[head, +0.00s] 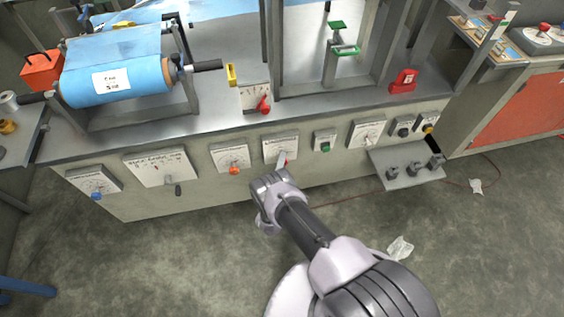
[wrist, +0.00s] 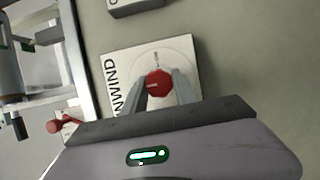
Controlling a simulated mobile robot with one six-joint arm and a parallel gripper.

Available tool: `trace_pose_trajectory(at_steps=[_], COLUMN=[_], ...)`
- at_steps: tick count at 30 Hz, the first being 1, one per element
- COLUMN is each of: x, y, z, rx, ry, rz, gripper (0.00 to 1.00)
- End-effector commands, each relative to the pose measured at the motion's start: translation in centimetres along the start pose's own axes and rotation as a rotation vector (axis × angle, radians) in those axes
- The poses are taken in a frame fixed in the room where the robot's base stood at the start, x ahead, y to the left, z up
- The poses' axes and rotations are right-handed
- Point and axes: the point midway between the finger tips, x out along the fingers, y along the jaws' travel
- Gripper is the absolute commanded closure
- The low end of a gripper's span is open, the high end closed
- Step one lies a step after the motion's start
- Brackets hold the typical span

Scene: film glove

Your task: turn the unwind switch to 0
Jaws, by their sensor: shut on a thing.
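The unwind switch is a red knob (wrist: 158,84) on a white plate (wrist: 117,66) whose visible letters read "NWIND" in the wrist view. My gripper (wrist: 159,90) is shut on the red knob, one finger on each side of it. In the head view the white switch plate (head: 281,147) is on the front panel, and my gripper (head: 281,162) reaches it from below. A bit of red shows at the fingertips there. The scale marks around the knob are too small to read, so I cannot tell its setting.
A red lever (head: 263,105) stands above on the machine edge. A small shelf (head: 408,171) juts out at the right. The floor in front is mostly clear.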

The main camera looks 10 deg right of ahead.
Motion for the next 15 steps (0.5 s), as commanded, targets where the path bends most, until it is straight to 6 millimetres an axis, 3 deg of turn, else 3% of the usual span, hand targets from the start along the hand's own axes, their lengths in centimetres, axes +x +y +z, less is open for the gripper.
trace_pose_trajectory(at_steps=[11,12,15], x=[-0.05,-0.05,-0.03], y=[-0.09,-0.09,-0.07], z=[0.1,0.1,0.08], rx=[-0.004,-0.004,-0.004], ry=[-0.002,-0.002,-0.001], rz=[-0.001,-0.001,0.0], gripper=[1.0,0.6,0.45])
